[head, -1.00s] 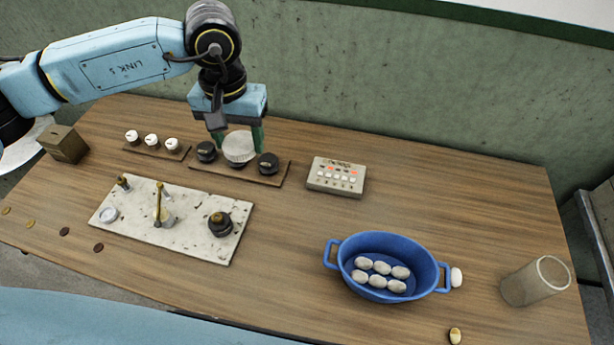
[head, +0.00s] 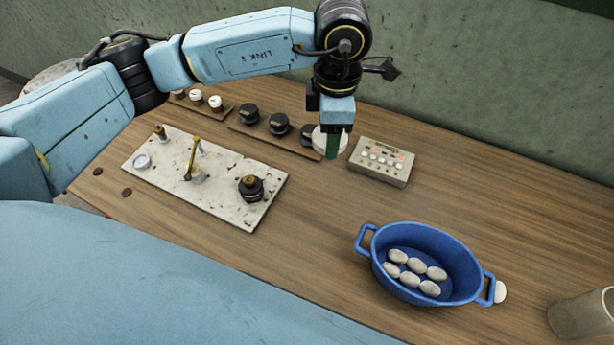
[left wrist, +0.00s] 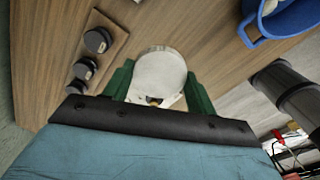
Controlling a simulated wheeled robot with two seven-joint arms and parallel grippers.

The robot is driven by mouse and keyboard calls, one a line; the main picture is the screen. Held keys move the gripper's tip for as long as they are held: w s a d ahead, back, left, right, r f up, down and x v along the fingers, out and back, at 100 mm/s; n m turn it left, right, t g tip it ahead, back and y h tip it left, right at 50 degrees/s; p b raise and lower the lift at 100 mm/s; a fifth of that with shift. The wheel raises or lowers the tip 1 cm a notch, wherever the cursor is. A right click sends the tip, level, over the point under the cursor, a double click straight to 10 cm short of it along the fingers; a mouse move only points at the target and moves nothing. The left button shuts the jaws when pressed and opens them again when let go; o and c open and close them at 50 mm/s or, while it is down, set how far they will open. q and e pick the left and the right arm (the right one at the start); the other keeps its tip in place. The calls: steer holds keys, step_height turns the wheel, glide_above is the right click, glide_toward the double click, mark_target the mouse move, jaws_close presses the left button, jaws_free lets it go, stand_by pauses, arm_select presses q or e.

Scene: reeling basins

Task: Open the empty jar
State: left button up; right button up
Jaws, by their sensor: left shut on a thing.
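My left gripper (head: 332,150) is shut on a pale, round, lid-like disc (head: 320,140), held at the right end of the black-knob board. In the left wrist view the disc (left wrist: 160,72) sits between the green fingers, with a small dark and yellowish spot at its near edge. A tall, translucent, beige jar (head: 583,316) stands at the right edge, partly cut off; its top looks open, and I cannot see anything in it. My right gripper is not in view.
A blue two-handled basin (head: 425,232) holds several pale cocoons; another pale one (head: 500,292) lies beside it. A control box (head: 381,172) with lit buttons stands right of the gripper. A speckled plate (head: 225,205) with fittings lies left. The wood between plate and basin is clear.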

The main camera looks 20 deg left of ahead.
arm_select(q)
steer(key=d+f+n+b, duration=0.3)
steer(key=d+f+n, duration=0.1)
steer(key=n, duration=0.9)
steer(key=n+b, duration=0.3)
steer(key=n, duration=0.6)
glide_above(350, 203)
step_height(350, 203, down, 7)
steer(key=shift+r, duration=0.15)
step_height(350, 203, down, 5)
steer(key=shift+f, duration=0.15)
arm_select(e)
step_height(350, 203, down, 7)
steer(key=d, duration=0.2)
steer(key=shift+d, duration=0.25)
arm_select(q)
steer(key=shift+f, duration=0.15)
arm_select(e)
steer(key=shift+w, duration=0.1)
